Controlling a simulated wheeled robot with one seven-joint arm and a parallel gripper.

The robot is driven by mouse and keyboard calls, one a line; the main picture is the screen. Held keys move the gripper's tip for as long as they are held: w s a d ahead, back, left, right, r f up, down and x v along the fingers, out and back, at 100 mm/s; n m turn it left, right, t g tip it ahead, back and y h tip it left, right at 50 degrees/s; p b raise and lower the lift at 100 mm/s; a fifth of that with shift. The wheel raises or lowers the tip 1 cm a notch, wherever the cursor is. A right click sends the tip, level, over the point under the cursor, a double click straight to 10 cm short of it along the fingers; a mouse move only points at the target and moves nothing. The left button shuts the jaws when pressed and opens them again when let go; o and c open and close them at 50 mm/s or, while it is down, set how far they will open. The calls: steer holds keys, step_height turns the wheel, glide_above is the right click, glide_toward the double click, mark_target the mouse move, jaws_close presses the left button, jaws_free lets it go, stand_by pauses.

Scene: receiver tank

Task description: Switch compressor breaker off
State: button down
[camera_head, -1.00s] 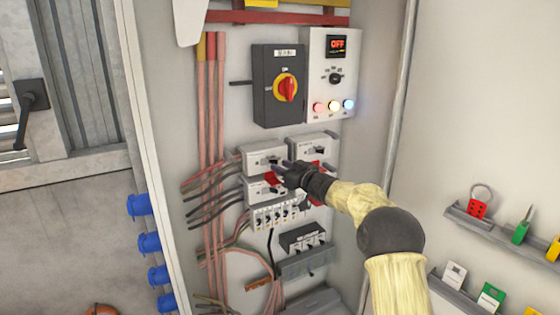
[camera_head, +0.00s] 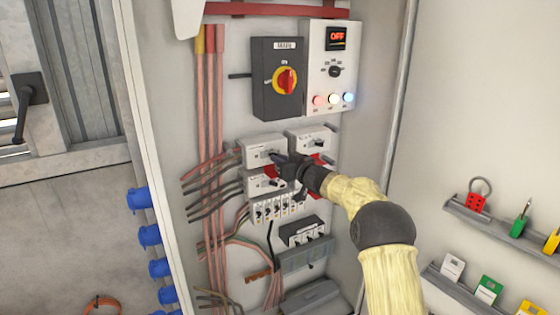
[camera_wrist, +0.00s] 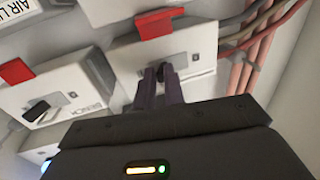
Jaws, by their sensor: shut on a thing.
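In the head view, several pale breakers with toggle handles are mounted mid-panel. My gripper (camera_head: 277,157) is at the upper left breaker (camera_head: 256,150), reaching in from the right. In the wrist view, which looks upside down against the head view, my gripper (camera_wrist: 162,76) has its two fingers closed on the small dark handle (camera_wrist: 164,71) of this breaker (camera_wrist: 200,48). Its name label is not readable, so I cannot confirm it is the compressor's. The handle's exact position is mostly hidden by the fingers.
A neighbouring breaker marked BENCH (camera_wrist: 70,92) has a black handle; red pieces (camera_wrist: 154,22) sit by the breakers. Above are a red-yellow rotary switch (camera_head: 286,80) and a control box with an OFF display (camera_head: 337,39). Cables (camera_head: 210,120) run left; tag shelves (camera_head: 480,222) are right.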

mark_target(268, 154)
steer(key=shift+s+a+f+m+t+h+b, duration=0.15)
steer(key=shift+m+t+h+b, duration=0.3)
steer(key=shift+b, duration=0.95)
steer(key=a+m+t+h+b, duration=0.1)
steer(key=h+b, duration=0.1)
steer(key=b, duration=0.4)
steer(key=s+m+t+h+b, duration=0.1)
steer(key=m+h+b, duration=0.1)
steer(key=b, duration=0.4)
steer(key=s+a+m+t+h+b, duration=0.1)
steer(key=m+t+h+b, duration=0.1)
steer(key=h+b, duration=0.2)
steer(key=shift+a+m+b, duration=0.25)
steer(key=shift+a+b, duration=0.05)
steer(key=shift+b, duration=0.75)
steer(key=shift+a+r+m+h+b, duration=0.2)
steer(key=shift+a+m+h+b, duration=0.15)
steer(key=shift+m+h+b, duration=0.4)
steer(key=shift+a+m+h+p, duration=0.2)
steer(key=shift+m+h+p, duration=0.1)
steer(key=shift+h, duration=0.6)
steer(key=h, duration=0.1)
steer(key=m+h+p, duration=0.1)
steer(key=p, duration=0.1)
steer(key=shift+s+a+r+m+h, duration=0.1)
steer(key=shift+a+r+m+h, duration=0.2)
steer(key=shift+m+h, duration=0.1)
steer(key=shift+a+m+h+p, duration=0.1)
steer(key=shift+m+h+p, duration=0.2)
steer(key=shift+p, duration=0.35)
